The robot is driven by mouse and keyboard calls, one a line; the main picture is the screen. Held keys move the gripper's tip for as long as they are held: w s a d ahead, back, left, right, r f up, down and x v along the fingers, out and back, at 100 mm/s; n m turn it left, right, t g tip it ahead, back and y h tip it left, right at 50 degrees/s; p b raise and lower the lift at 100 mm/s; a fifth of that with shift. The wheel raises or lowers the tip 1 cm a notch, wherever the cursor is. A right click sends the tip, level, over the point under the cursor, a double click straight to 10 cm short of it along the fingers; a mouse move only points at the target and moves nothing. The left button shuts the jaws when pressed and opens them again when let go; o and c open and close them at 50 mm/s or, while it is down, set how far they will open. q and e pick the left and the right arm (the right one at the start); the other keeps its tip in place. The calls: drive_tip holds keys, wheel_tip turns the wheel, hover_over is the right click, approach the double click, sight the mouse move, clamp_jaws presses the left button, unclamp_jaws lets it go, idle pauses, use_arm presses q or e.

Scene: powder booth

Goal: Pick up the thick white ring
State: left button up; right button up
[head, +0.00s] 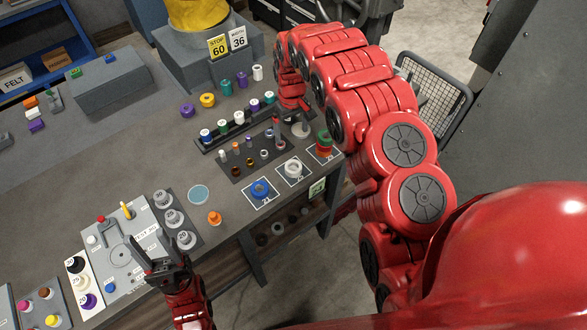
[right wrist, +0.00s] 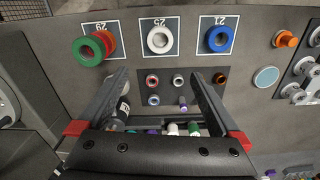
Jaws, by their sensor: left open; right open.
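The thick white ring (head: 293,169) lies on a dark square with a white outline near the table's front edge. It also shows in the right wrist view (right wrist: 160,40), at top centre, with its hole facing up. My right gripper (right wrist: 160,88) is open, its two fingers spread wide apart with nothing held between them. The ring is beyond the fingertips and apart from them. In the head view the right gripper's fingers are largely hidden by the wrist. My left gripper (head: 160,247) is open and empty, above the grey panel at the lower left, far from the ring.
A blue ring (head: 260,189) and stacked green and red rings (head: 325,143) lie on squares either side. A dark mat (head: 240,169) with small rings and pegs is behind, then a rack of spools (head: 206,136). An orange piece (head: 214,218) and pale disc (head: 198,194) lie left.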

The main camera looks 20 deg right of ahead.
drive_tip(key=b, duration=1.1)
hover_over(293, 169)
wheel_tip(293, 169, down, 12)
drive_tip(key=shift+a+r, duration=0.1)
drive_tip(key=shift+r, duration=0.1)
drive_tip(key=shift+f, duration=0.35)
drive_tip(key=shift+s+f+p, duration=0.1)
drive_tip(key=shift+f+p, duration=0.15)
drive_tip(key=shift+p, duration=0.45)
drive_tip(key=f+p, duration=0.2)
drive_tip(key=f, duration=0.1)
drive_tip(key=shift+s, duration=0.2)
drive_tip(key=shift+w+f, duration=0.1)
drive_tip(key=shift+f, duration=0.65)
drive_tip(key=c, duration=1.5)
clamp_jaws()
drive_tip(key=shift+w+r, duration=0.1)
